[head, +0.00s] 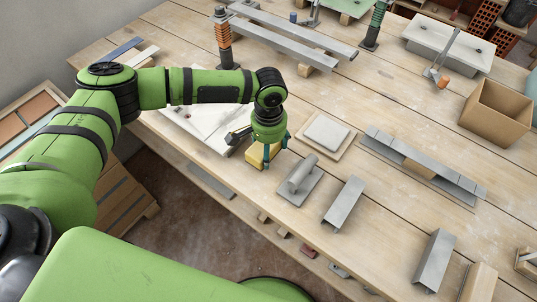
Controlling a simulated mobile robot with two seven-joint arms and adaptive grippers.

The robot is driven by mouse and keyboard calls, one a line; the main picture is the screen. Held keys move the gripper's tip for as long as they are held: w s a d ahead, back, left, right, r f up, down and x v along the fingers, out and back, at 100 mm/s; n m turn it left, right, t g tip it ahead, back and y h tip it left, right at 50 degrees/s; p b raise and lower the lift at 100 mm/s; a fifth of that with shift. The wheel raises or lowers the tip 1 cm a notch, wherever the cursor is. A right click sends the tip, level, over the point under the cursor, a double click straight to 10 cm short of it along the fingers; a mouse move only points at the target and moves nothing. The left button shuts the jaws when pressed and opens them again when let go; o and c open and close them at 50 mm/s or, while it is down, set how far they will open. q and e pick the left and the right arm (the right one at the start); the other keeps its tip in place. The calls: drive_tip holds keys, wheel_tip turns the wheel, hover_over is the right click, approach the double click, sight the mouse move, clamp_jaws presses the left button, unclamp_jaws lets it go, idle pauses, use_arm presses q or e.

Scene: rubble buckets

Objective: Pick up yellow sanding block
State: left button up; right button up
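The yellow sanding block (255,156) stands on the wooden workbench (345,130), near its front edge. My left gripper (273,155) points down right over the block, with its teal fingers at the block's sides. The gripper hides part of the block. I cannot tell whether the fingers press on it or only stand around it. My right gripper is out of view.
A float with a grey handle (300,175) and a grey metal channel (344,203) lie to the right of the block. A pale square slab (326,134) is behind them. A white panel (207,122) lies to the left. A cardboard box (495,110) stands at the right.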

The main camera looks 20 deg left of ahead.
use_arm(q)
drive_tip(key=s+d+r, duration=0.1)
drive_tip(key=d+r, duration=0.1)
drive_tip(key=d, duration=0.1)
drive_tip(key=s+d+r+b, duration=0.1)
drive_tip(key=d+r, duration=0.2)
drive_tip(key=d, duration=0.1)
drive_tip(key=s+d+r+b, duration=0.1)
drive_tip(key=d+r, duration=0.1)
drive_tip(key=d, duration=0.2)
drive_tip(key=shift+s+d+r, duration=0.15)
drive_tip(key=shift+s, duration=0.05)
drive_tip(key=o, duration=0.6)
drive_tip(key=c, duration=0.6)
